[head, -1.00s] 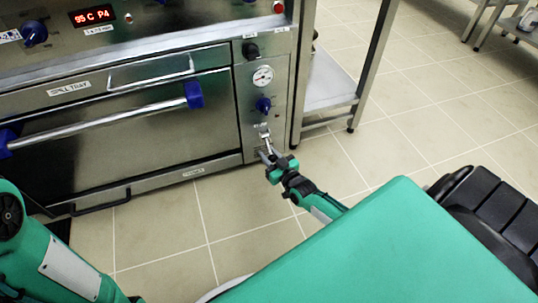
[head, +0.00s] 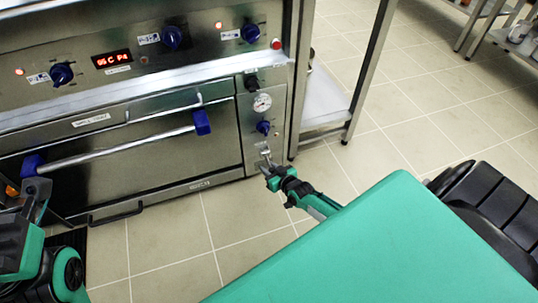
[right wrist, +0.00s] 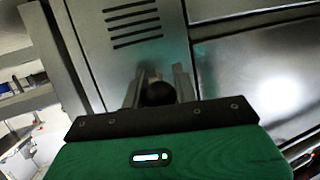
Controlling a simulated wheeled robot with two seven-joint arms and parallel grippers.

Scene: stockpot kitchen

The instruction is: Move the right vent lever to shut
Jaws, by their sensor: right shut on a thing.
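The right vent lever sits low on the narrow panel at the right of the oven front, below a blue knob (head: 263,127). My right gripper (head: 267,165) is at the lever, low by the panel. In the right wrist view its two fingers (right wrist: 158,85) are shut on a dark round lever knob (right wrist: 158,94), in front of the steel panel with slots (right wrist: 133,24). The lever's exact angle is hard to make out, as the gripper covers much of it. My left gripper (head: 36,192) is at the left edge, near the oven handle's left end; its opening is unclear.
The oven door handle (head: 120,149) runs across the front. A dial gauge (head: 262,102) and a black knob (head: 252,83) are above the lever. A steel table leg (head: 370,70) stands to the right.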

